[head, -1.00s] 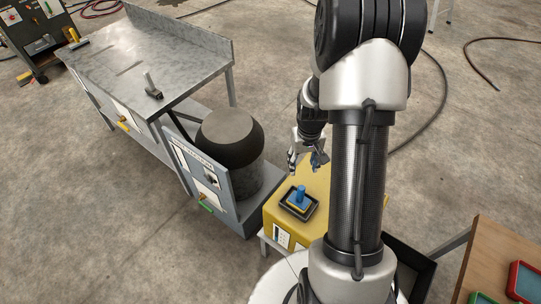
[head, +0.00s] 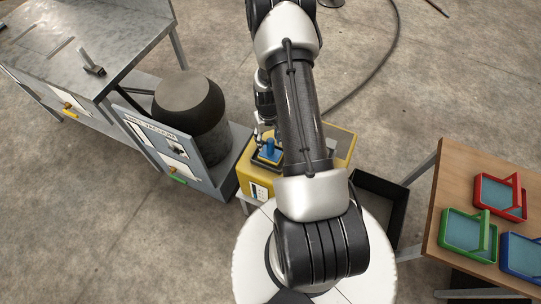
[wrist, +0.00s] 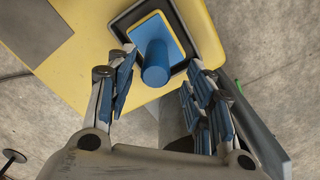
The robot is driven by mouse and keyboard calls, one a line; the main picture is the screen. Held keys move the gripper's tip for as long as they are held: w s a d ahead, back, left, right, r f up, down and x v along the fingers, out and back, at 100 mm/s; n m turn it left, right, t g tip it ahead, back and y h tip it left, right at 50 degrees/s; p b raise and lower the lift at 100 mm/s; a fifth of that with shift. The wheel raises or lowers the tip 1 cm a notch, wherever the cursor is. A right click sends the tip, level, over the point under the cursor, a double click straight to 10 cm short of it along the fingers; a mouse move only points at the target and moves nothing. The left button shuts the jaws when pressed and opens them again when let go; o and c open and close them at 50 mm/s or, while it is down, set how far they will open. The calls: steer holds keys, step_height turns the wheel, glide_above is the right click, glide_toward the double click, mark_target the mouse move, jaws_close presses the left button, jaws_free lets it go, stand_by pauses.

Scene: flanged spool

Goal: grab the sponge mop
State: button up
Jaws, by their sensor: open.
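The sponge mop has a blue cylindrical handle on a blue plate with a thin yellow sponge edge. It stands in a small black-rimmed tray (wrist: 194,52) on a yellow box. In the head view, the mop (head: 269,149) is partly hidden by my arm. In the wrist view, the mop's handle (wrist: 155,65) lies between and slightly beyond my gripper's (wrist: 161,74) two blue-padded fingers. The fingers are spread, with a visible gap on both sides of the handle. Whether they touch the tray cannot be told.
The yellow box (head: 250,182) stands beside a grey panelled unit with a dark round-topped drum (head: 190,108). A metal bench (head: 95,35) is at upper left. A wooden table (head: 444,172) with red, green and blue framed trays is at right. Concrete floor is open behind.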

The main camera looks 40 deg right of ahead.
steer(key=f, duration=0.1)
steer(key=f+b, duration=0.1)
steer(key=f, duration=0.3)
steer(key=shift+s+d+f+b, duration=0.2)
steer(key=shift+s+b, duration=0.1)
steer(key=shift+b, duration=0.05)
steer(key=shift+r, duration=0.1)
steer(key=shift+c, duration=0.5)
jaws_close()
